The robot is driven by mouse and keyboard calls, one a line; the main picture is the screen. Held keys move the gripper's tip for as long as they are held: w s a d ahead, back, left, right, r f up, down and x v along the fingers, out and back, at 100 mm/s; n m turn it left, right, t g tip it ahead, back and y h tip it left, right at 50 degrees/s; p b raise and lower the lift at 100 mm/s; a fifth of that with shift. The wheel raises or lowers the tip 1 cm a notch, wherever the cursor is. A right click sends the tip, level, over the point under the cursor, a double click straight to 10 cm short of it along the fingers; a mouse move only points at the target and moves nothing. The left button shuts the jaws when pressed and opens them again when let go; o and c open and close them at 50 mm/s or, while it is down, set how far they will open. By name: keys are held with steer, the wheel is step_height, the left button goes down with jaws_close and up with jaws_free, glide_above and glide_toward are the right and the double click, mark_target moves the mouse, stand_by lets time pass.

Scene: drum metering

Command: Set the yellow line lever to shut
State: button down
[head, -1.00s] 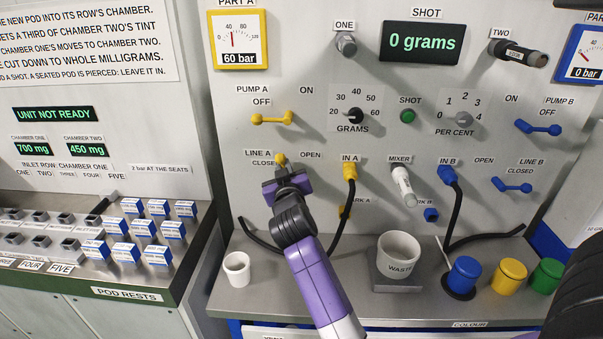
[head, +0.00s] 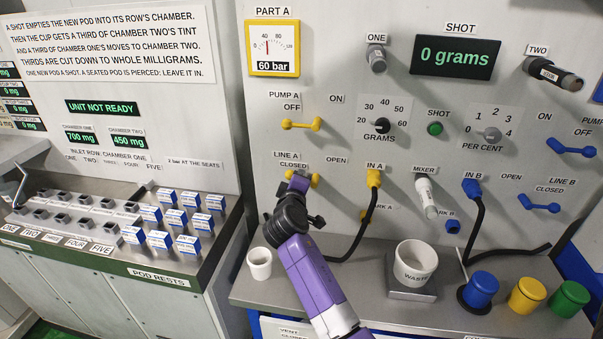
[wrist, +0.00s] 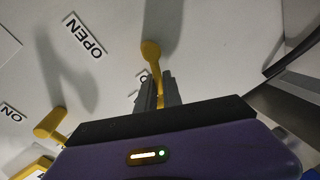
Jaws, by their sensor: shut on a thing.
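The yellow Line A lever (head: 316,181) is on the panel below the LINE A label, with CLOSED at left and OPEN at right. Its pivot end shows right of my gripper (head: 292,184), and its handle runs left to below CLOSED. In the wrist view, the yellow lever (wrist: 151,52) runs down from its knob to between the fingertips of my gripper (wrist: 158,92). My gripper is shut on the handle end. The fingers hide part of the handle and most of the CLOSED label (wrist: 143,80); the OPEN label (wrist: 85,36) lies farther left.
The yellow Pump A lever (head: 301,125) is just above, also in the wrist view (wrist: 50,124). The yellow IN A plug (head: 374,179) and its black hose are close at right. A white cup (head: 259,264) and the waste cup (head: 415,263) stand on the counter below.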

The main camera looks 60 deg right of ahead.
steer(key=shift+w+f+n+g+p, duration=0.1)
steer(key=shift+f+n+g+p, duration=0.1)
steer(key=shift+f+n, duration=0.45)
steer(key=shift+f+n+g+p, duration=0.2)
steer(key=shift+n, duration=0.75)
steer(key=c, duration=1.5)
jaws_free()
steer(key=shift+a, duration=0.1)
steer(key=b+v, duration=0.1)
steer(key=v, duration=0.6)
steer(key=shift+a, duration=0.35)
